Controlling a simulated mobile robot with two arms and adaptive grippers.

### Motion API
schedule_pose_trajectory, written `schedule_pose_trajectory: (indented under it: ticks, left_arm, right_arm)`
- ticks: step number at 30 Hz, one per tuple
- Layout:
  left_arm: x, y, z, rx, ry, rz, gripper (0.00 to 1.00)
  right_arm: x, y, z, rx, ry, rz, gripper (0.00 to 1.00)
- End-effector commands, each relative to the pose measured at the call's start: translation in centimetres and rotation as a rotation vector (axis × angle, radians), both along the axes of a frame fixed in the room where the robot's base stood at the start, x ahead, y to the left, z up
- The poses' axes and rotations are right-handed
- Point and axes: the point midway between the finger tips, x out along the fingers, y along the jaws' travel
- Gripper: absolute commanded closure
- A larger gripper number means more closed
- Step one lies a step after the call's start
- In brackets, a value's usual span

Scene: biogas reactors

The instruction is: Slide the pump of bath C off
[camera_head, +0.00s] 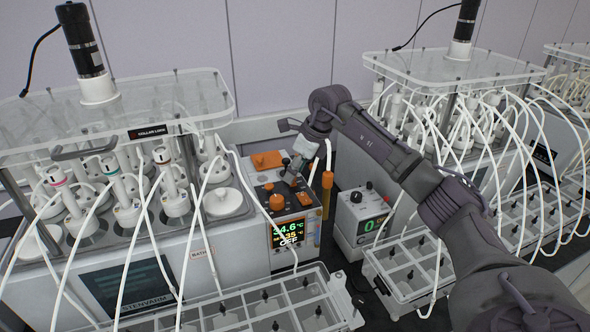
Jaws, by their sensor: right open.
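The pump and heater unit (291,236) stands at the right end of the left bath (137,288), whose label is only partly legible. Its lit display shows green digits that look like 34.6, a second line near 35, and OFF. Orange parts, including a knob (276,202), sit on its top. My right gripper (294,168) hangs over the top rear of this unit, pointing down and left. It is open; whether it touches a control there I cannot tell. The slider itself is hidden or too small to make out. My left gripper is not in view.
A grey control box (361,219) with a green digit and black knob stands to the right, beside my right arm. White tubes loop around both baths. Clear lids with stirrer motors (80,38) stand above.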

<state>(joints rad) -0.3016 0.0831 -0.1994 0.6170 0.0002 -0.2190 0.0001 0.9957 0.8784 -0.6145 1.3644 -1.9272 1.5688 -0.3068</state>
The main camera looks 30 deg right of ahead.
Motion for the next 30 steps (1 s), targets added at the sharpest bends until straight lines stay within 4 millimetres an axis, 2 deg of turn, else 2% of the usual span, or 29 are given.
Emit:
schedule_pose_trajectory:
  ticks: [5, 12, 18, 22, 30]
  left_arm:
    - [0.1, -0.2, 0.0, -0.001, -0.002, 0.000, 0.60]
    - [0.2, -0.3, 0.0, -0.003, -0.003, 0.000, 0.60]
    - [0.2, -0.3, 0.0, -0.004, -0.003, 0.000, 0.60]
    - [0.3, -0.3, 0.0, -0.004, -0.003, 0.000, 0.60]
    - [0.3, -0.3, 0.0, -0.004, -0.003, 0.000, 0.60]
  right_arm:
    - [-0.7, -0.6, 2.3, -0.001, -0.004, 0.000, 0.53]
    - [-2.3, -1.7, 7.1, 0.000, -0.006, -0.002, 0.53]
    - [-3.3, -2.3, 9.9, 0.000, -0.003, -0.002, 0.53]
    - [-3.6, -2.4, 10.7, 0.001, -0.001, 0.000, 0.53]
    - [-3.7, -2.5, 10.9, 0.001, -0.001, -0.001, 0.53]
